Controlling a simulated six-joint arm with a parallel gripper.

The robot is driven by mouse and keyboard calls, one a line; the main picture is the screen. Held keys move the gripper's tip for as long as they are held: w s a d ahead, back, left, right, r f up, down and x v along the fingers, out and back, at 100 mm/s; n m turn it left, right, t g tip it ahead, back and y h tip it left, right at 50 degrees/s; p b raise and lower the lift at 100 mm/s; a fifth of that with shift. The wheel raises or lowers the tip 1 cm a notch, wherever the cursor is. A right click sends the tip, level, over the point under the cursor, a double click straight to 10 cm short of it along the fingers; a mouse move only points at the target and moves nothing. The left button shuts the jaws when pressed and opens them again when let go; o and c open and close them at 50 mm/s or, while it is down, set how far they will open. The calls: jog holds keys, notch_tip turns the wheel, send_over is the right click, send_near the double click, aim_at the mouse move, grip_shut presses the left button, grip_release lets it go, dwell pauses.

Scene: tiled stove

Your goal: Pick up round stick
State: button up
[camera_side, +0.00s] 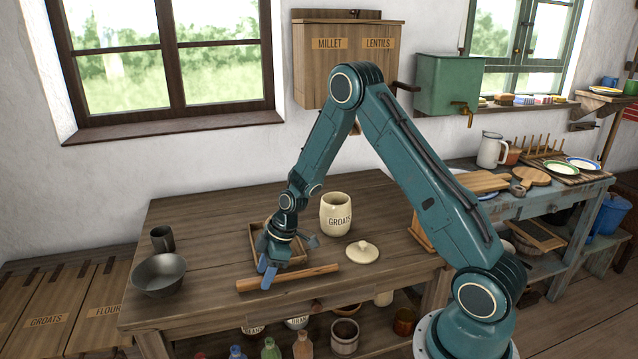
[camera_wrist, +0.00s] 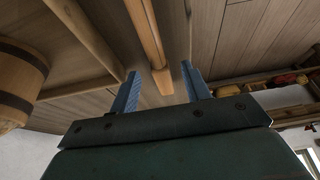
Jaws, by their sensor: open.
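The round stick (camera_side: 312,273) is a plain wooden rod lying on the table near its front edge, slightly aslant. In the wrist view the stick (camera_wrist: 148,38) runs down from the top edge and ends between my two blue fingers. My gripper (camera_side: 266,271) is low over the left part of the stick, pointing down, with its fingers spread. In the wrist view my gripper (camera_wrist: 160,68) is open, one finger on each side of the stick, with gaps to both. I cannot tell whether the fingertips touch the table.
A shallow wooden tray (camera_side: 255,243) lies just behind my gripper. A GROATS jar (camera_side: 335,214) and its lid (camera_side: 362,252) stand to the right. A metal bowl (camera_side: 159,274) and dark mug (camera_side: 162,239) are at the left. The table front between bowl and stick is clear.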

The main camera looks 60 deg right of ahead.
jog(key=shift+w+a+f, duration=0.1)
jog(key=shift+a+f, duration=0.05)
jog(key=shift+f, duration=0.35)
grip_shut()
